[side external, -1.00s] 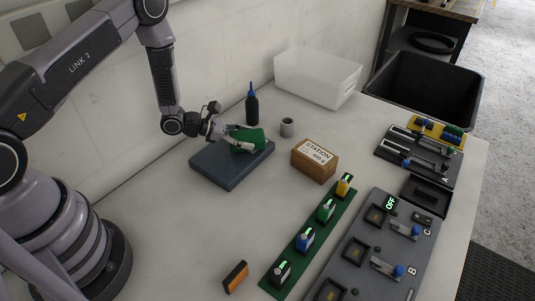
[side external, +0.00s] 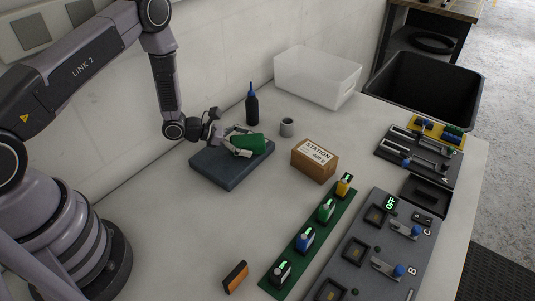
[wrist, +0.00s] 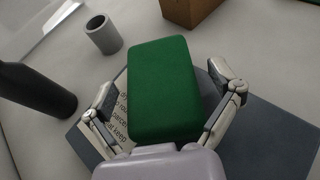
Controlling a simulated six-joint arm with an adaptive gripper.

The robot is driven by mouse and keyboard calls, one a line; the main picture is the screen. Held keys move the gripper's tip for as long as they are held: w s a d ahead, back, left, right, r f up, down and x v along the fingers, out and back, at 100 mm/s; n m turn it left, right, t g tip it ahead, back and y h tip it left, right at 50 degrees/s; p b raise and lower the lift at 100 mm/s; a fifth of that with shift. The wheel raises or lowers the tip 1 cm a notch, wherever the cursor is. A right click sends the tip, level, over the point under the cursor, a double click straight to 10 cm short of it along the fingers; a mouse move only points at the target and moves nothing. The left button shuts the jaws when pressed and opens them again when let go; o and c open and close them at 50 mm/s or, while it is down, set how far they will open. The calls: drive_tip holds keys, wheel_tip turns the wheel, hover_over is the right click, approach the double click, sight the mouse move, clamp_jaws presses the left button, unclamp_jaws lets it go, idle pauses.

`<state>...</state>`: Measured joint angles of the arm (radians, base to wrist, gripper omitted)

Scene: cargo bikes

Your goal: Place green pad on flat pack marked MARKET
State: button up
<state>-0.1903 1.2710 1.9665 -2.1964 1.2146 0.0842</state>
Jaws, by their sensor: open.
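The green pad (side external: 250,143) is a rounded block above the dark grey slab (side external: 222,172). In the wrist view the pad (wrist: 163,85) covers part of a pale label with dark print (wrist: 122,112). I cannot tell whether the pad rests on the slab or is slightly above it. My gripper (side external: 236,145) is open at the pad's near end. In the wrist view its fingers (wrist: 165,98) stand spread on either side of the pad, with gaps showing. No MARKET marking is readable; the pad hides part of the label's text.
A brown STATION box (side external: 314,161), a grey cup (side external: 287,128) and a dark bottle (side external: 252,108) stand near the slab. A translucent bin (side external: 317,78) is behind. A green rail (side external: 293,274) with several coloured units and a control panel (side external: 373,268) lie at front right.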

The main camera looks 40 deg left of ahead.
sight(236, 141)
drive_tip(key=shift+r, duration=0.2)
drive_tip(key=v, duration=0.2)
drive_tip(key=shift+s+a+r, duration=0.1)
drive_tip(key=shift+s+a, duration=0.1)
drive_tip(key=shift+a, duration=0.1)
wheel_tip(236, 141, up, 7)
drive_tip(key=shift+s+f, duration=0.1)
drive_tip(key=shift+f, duration=0.1)
drive_tip(key=s+d+r+m+g+h, duration=0.1)
drive_tip(key=s+d+r+m+g, duration=0.2)
drive_tip(key=r, duration=0.4)
drive_tip(key=s+d+r+m+g+h, duration=0.1)
drive_tip(key=s+d+r+m+h, duration=0.1)
drive_tip(key=r+m, duration=0.4)
drive_tip(key=s+d+r+m+g+y, duration=0.2)
drive_tip(key=s+r+m+g+y, duration=0.15)
drive_tip(key=s+r+m, duration=0.6)
drive_tip(key=s+a+r+m+t+y, duration=0.2)
drive_tip(key=s+a+r+m+y, duration=0.1)
drive_tip(key=s, duration=0.5)
drive_tip(key=s+a+r+m+t+y, duration=0.1)
drive_tip(key=s+a+r+m+y, duration=0.3)
drive_tip(key=s+a+m+y, duration=0.1)
drive_tip(key=s+a+y, duration=0.1)
drive_tip(key=s+a, duration=0.1)
drive_tip(key=a, duration=0.1)
drive_tip(key=shift+s+t, duration=0.35)
drive_tip(key=shift+s, duration=0.05)
